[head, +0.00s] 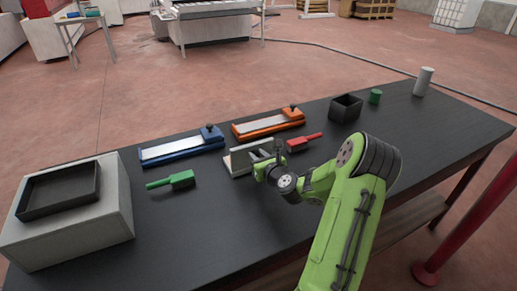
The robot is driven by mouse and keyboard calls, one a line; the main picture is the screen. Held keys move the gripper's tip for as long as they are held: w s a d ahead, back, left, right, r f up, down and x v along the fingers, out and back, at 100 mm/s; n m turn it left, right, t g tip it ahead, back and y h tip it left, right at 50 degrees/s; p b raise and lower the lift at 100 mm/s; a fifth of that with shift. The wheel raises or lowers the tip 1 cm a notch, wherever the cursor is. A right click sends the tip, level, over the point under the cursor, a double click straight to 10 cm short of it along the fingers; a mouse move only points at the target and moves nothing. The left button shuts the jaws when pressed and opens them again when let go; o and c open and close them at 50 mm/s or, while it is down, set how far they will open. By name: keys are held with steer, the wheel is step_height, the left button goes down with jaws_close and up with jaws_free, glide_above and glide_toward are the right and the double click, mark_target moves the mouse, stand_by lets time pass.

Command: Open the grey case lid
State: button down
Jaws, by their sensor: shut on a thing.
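A small light-grey case (236,165) sits on the dark table at mid-table. A pale panel of it, which looks like the lid (245,154), stands roughly upright. My gripper (262,159) is at the right part of this panel, its fingers shut on it as far as I can see. My wrist and fingers cover the right end of the case, so the exact grip and the inside are hidden.
A blue-framed block (182,147) and an orange-framed block (268,124) lie behind. A green brush (172,181) and a red brush (305,142) flank the case. A grey box with a black tray (58,190) stands left. A black bin (345,108), green cup (375,96) and grey cylinder (424,81) stand right.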

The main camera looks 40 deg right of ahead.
stand_by(0.3)
steer(key=c, duration=0.9)
jaws_free()
steer(key=b+v, duration=0.7)
steer(key=v, duration=0.8)
steer(key=shift+s+a, duration=0.2)
steer(key=shift+s, duration=0.1)
steer(key=shift+r, duration=0.15)
